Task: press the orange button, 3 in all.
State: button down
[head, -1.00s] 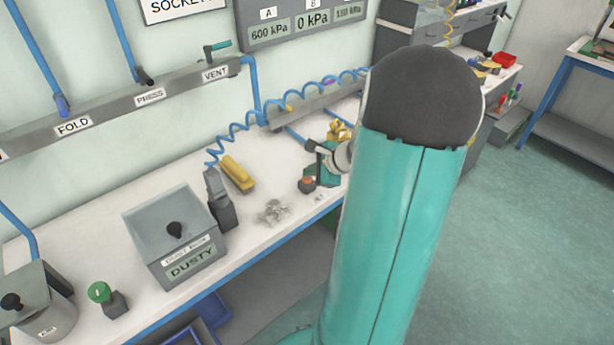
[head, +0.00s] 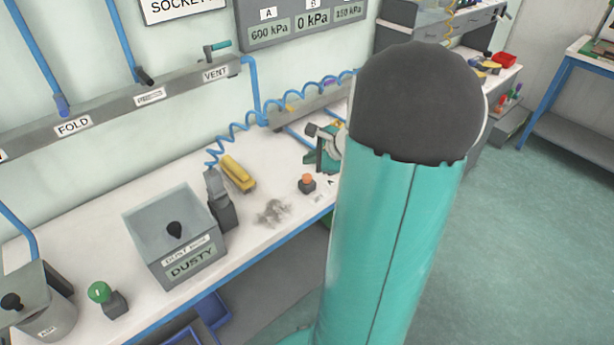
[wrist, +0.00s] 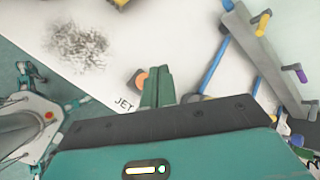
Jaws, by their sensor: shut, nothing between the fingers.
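The orange button (head: 307,183) sits on a small dark block on the white bench, left of my arm in the head view. In the wrist view the orange button (wrist: 140,80) shows just left of my gripper (wrist: 159,72), by a label reading JET. My gripper's teal fingers are together with nothing between them. In the head view the gripper is partly hidden behind my arm and appears above and beyond the button, apart from it.
A grey dust smear (head: 272,212) lies on the bench left of the button. A yellow tool (head: 238,173), a dark stand (head: 220,203) and a grey box marked DUSTY (head: 175,240) stand farther left. A coiled blue hose (head: 265,115) runs behind.

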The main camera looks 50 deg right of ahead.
aim_at(311, 178)
jog(key=shift+r, duration=1.05)
jog(key=shift+r, duration=0.1)
dwell(1.7)
notch_tip(311, 178, up, 4)
jog(key=shift+f, duration=0.2)
dwell(0.5)
jog(key=shift+f, duration=4.45)
jog(key=shift+f, duration=0.4)
